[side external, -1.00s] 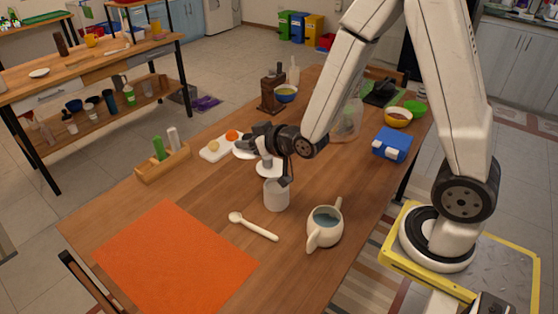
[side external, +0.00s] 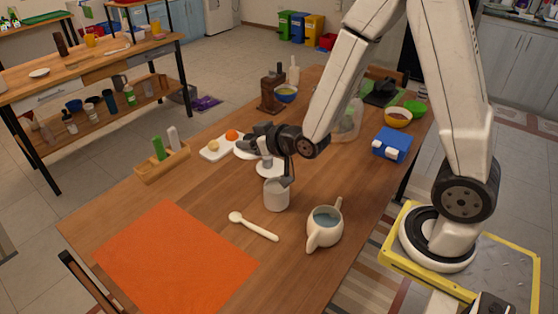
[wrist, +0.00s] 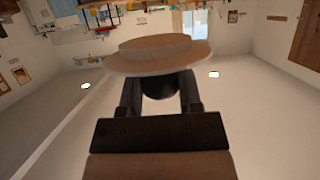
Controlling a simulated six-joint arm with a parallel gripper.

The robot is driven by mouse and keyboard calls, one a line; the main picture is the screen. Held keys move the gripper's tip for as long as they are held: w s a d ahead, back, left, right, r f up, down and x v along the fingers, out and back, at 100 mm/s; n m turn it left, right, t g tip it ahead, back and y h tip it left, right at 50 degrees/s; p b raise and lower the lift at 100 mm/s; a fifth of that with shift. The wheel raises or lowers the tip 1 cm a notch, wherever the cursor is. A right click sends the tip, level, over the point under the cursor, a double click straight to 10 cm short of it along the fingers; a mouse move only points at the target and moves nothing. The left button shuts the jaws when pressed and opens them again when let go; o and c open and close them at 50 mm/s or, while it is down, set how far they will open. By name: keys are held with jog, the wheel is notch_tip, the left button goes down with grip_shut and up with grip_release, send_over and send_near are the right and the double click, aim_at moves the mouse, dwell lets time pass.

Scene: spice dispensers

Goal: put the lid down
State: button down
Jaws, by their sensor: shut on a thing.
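In the side view, a white lid (side external: 268,170) is at my gripper (side external: 284,174), just above and behind the white cylindrical jar (side external: 276,197) on the wooden table. I cannot tell whether lid and jar touch. In the wrist view, the round, stepped lid (wrist: 160,58) is seen at close range. The two dark fingers of my gripper (wrist: 160,92) are shut on its dark knob. My wrist partly hides the lid in the side view.
An orange mat (side external: 175,260) covers the left front. A white tray (side external: 218,149) and a wooden holder (side external: 163,165) stand at the left. Table space left of the jar is clear.

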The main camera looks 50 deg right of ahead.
jog(key=shift+d, duration=0.15)
jog(key=shift+d+f+n+y, duration=0.3)
jog(key=shift+d+y, duration=0.1)
jog(key=shift+d, duration=0.1)
jog(key=shift+s+d+f+n+y, duration=0.2)
jog(key=shift+d+f+n+y, duration=0.25)
jog(key=shift+d+n+y, duration=0.25)
jog(key=s+d+f+n+g+y, duration=0.2)
jog(key=s+n+y, duration=0.1)
jog(key=s, duration=0.3)
jog(key=s+d+f+n+g+y, duration=0.2)
jog(key=s+d+f+n+y, duration=0.1)
jog(key=s, duration=0.4)
jog(key=shift+f+n+y, duration=0.3)
jog(key=shift+n+y, duration=0.2)
jog(key=shift+y, duration=0.2)
